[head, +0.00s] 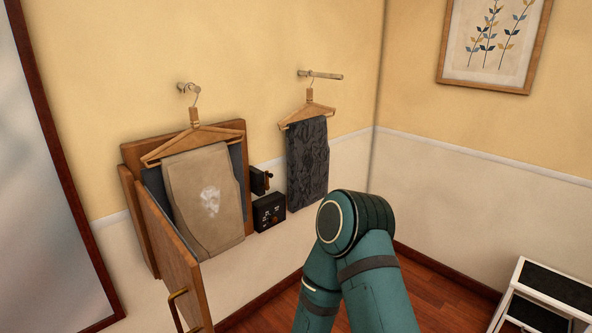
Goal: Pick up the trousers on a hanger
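Two pairs of trousers hang on wooden hangers in the head view. Beige trousers (207,195) with a whitish patch hang folded over the left hanger (193,142), whose hook is on a wall peg (188,88). They hang within an open wooden press on the wall. Dark patterned trousers (308,167) hang folded over the right hanger (310,112), on a longer wall peg (322,75). A teal arm of mine is bent in the lower middle, below and right of the dark trousers. Neither of my grippers is in view, and I see nothing touching either pair.
The press's wooden door (168,255) stands open toward me, with a brass handle (176,308). Small black boxes (269,212) sit between the trousers. A dark-framed mirror or panel (50,190) is at left. A white shelf unit (545,295) stands lower right. Some floor (440,290) is clear.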

